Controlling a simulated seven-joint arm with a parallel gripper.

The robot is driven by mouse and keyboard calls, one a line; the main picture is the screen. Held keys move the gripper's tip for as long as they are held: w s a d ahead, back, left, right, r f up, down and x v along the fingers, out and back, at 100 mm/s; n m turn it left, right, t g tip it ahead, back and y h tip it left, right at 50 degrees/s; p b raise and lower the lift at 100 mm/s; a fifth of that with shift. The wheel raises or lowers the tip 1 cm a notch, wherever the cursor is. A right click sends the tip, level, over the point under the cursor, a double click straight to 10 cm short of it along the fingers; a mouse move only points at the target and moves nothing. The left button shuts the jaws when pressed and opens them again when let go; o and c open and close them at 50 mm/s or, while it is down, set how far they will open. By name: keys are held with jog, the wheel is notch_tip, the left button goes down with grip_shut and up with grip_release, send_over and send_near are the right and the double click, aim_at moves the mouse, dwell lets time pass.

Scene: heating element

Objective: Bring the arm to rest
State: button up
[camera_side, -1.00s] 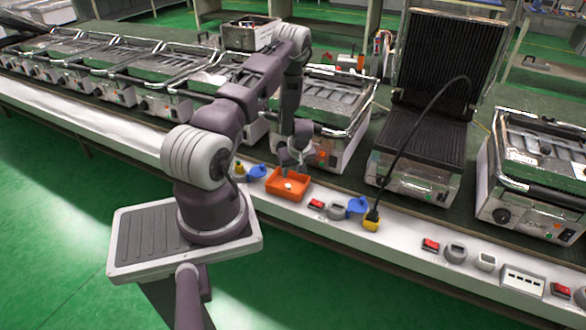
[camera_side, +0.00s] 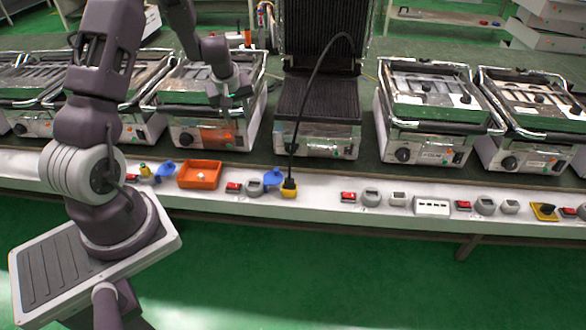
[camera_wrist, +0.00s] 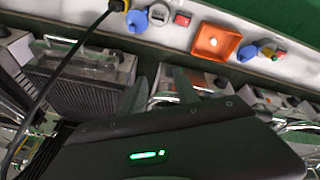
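My gripper (camera_side: 230,98) hangs in the air in front of a closed grill, above and behind the orange tray (camera_side: 184,184). Its two fingers are apart and nothing shows between them. In the wrist view the fingers (camera_wrist: 160,88) also stand apart as dark shapes. The orange tray, with a small white item in it, also shows in the wrist view (camera_wrist: 199,42). An open grill (camera_side: 318,98) with black ribbed plates stands right of my gripper. A black cable (camera_side: 304,105) arches from its upper part down to a yellow socket (camera_side: 289,193).
Closed grills (camera_side: 425,105) stand in a row on both sides of the open one. Red switches (camera_side: 348,197), grey sockets and blue-capped parts (camera_side: 273,178) line the white front ledge (camera_side: 330,208).

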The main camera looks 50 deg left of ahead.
jog(key=d+r+m+t+h, duration=0.2)
jog(key=d+r+m, duration=0.2)
jog(key=d+r, duration=0.85)
jog(key=s+d+r+m, duration=0.5)
jog(key=s+d+r, duration=0.2)
jog(key=d+r, duration=0.3)
jog(key=s+d+m, duration=0.2)
jog(key=s+d, duration=0.1)
jog(key=s, duration=0.4)
jog(key=s+d+r+m+h, duration=0.1)
jog(key=s+d+m, duration=0.2)
jog(key=s, duration=0.5)
jog(key=shift+d+r+m+t, duration=0.15)
jog(key=shift+d+m+t, duration=0.15)
jog(key=shift+d+t, duration=0.15)
